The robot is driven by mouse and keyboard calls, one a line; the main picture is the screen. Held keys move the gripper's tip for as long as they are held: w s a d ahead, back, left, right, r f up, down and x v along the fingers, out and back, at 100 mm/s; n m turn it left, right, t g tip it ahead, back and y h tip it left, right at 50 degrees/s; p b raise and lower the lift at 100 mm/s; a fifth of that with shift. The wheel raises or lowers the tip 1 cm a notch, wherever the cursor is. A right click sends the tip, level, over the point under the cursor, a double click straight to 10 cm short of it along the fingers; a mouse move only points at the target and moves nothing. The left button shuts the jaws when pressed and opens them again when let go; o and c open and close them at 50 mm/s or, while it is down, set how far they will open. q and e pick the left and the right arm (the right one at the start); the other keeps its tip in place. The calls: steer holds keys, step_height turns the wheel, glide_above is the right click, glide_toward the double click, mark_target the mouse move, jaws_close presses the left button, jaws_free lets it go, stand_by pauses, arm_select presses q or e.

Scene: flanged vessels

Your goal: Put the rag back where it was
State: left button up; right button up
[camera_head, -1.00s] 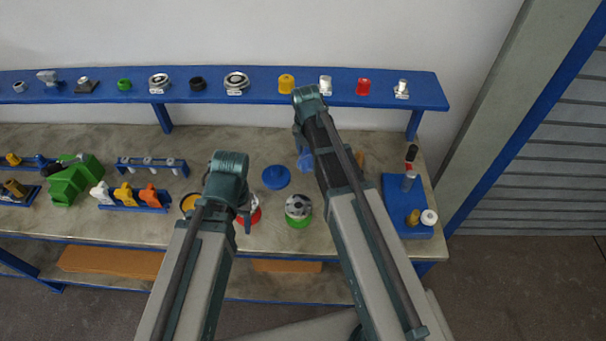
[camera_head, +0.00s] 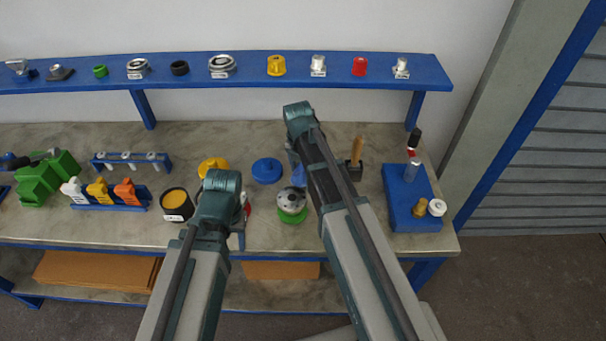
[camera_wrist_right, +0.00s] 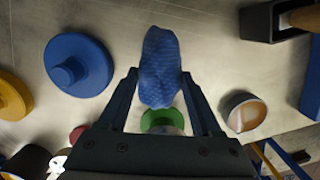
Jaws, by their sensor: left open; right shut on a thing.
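The blue rag (camera_head: 297,175) is a crumpled bundle held by my right gripper (camera_head: 292,152), above the bench. In the right wrist view the rag (camera_wrist_right: 160,66) sits between the two fingers of the right gripper (camera_wrist_right: 160,84), with bench surface around it. In the head view the right arm partly hides the rag. My left gripper (camera_head: 240,222) is open, low over the front of the bench, left of the green-based flanged vessel (camera_head: 291,202). Its fingers are partly hidden by its own wrist.
A blue flanged lid (camera_head: 267,170) and a yellow lid (camera_head: 213,167) lie on the bench. A dark tin (camera_head: 177,205) stands left of my left arm. A wooden-handled tool stands in a dark holder (camera_head: 354,172). A blue tray (camera_head: 407,216) is at right, below the blue shelf (camera_head: 210,70).

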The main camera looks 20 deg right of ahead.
steer(key=shift+f+b, duration=0.3)
steer(key=shift+f, duration=0.6)
steer(key=shift+w+r, duration=0.15)
steer(key=shift+w, duration=0.05)
steer(key=w, duration=0.1)
steer(key=w+d, duration=0.1)
steer(key=w, duration=0.1)
steer(key=shift+w, duration=0.3)
arm_select(q)
step_height(320, 180, down, 3)
steer(key=shift+r+b, duration=0.2)
steer(key=shift+b, duration=0.25)
arm_select(e)
steer(key=shift+d+f, duration=0.1)
steer(key=shift+f, duration=0.5)
arm_select(q)
steer(key=shift+f, duration=0.15)
arm_select(e)
steer(key=shift+f, duration=0.15)
